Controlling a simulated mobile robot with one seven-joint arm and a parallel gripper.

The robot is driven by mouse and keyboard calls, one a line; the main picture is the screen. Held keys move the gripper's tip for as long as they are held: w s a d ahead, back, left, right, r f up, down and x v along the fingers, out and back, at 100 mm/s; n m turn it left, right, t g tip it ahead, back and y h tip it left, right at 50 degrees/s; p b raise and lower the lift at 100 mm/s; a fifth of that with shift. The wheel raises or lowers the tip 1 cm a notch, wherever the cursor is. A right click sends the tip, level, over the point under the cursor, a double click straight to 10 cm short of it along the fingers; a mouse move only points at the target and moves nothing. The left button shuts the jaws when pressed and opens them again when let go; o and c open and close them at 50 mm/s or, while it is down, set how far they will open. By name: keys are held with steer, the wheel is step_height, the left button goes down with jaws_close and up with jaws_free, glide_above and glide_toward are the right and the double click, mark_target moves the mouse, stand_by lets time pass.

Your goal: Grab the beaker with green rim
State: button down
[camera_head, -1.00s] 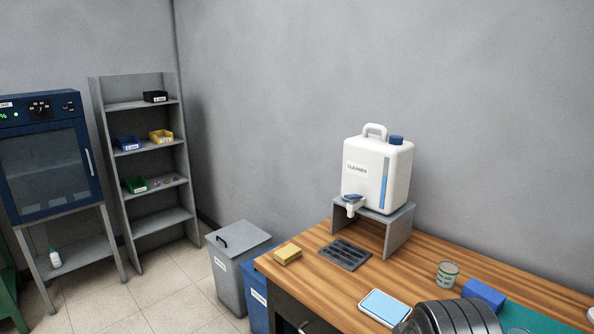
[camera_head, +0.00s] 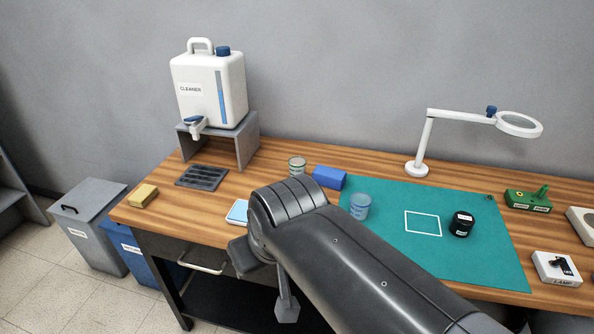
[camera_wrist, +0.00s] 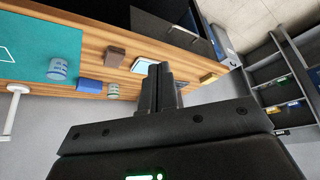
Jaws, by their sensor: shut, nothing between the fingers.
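The beaker with the green rim (camera_head: 297,167) is a small clear cup with a label, upright on the wooden bench, left of a blue block (camera_head: 329,177). It also shows in the wrist view (camera_wrist: 113,91), left of my gripper (camera_wrist: 160,86) and apart from it. My gripper is shut and empty. In the head view, my dark arm crosses the front of the bench, and I cannot clearly make out the fingertips. A second beaker with a blue rim (camera_head: 360,206) stands on the green mat (camera_head: 395,255).
A cleaner canister (camera_head: 209,90) on a grey stand (camera_head: 245,145), a dark drain tray (camera_head: 202,177) and a yellow sponge (camera_head: 143,196) are at the left. A black jar (camera_head: 461,224) and a magnifier lamp (camera_head: 424,145) are at the right. A brown block (camera_wrist: 115,57) shows in the wrist view.

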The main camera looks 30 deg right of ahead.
steer(key=c, duration=2.2)
jaws_free()
steer(key=shift+c, duration=2.1)
jaws_free()
steer(key=m+h, duration=0.4)
steer(key=m, duration=0.3)
glide_above(297, 167)
steer(key=s+a, duration=0.2)
step_height(297, 167, down, 13)
steer(key=x, duration=0.4)
steer(key=shift+d+f, duration=0.25)
steer(key=shift+f, duration=0.15)
steer(key=shift+x, duration=2.95)
